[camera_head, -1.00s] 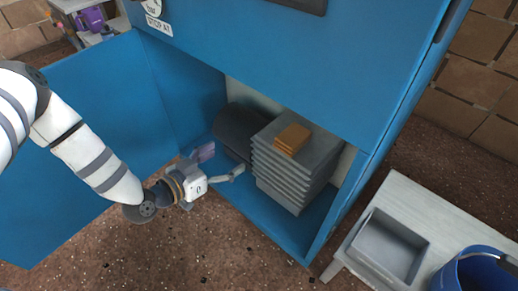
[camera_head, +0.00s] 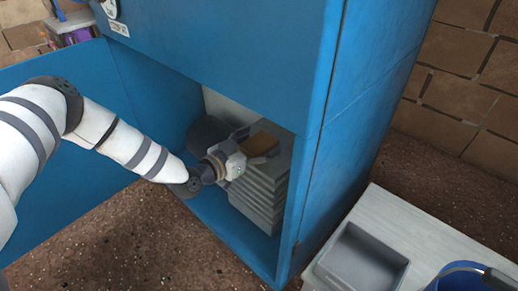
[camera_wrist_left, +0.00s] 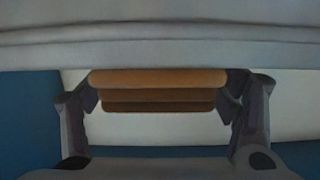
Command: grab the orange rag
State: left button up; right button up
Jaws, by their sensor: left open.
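In the left wrist view the rag (camera_wrist_left: 158,90) shows as stacked orange-brown layers between the two open fingers (camera_wrist_left: 162,100), one at each end. I cannot tell whether the fingers touch it. My right gripper is not in view.
The blue cabinet's side wall (camera_head: 325,140) stands close to the right of the trays. A dark rounded object (camera_head: 208,135) sits behind at left. A pale bench (camera_head: 425,235) at right holds a grey bin (camera_head: 362,262) and a blue bucket (camera_head: 465,280).

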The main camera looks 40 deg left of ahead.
pick_arm(q)
jog(key=c, duration=1.2)
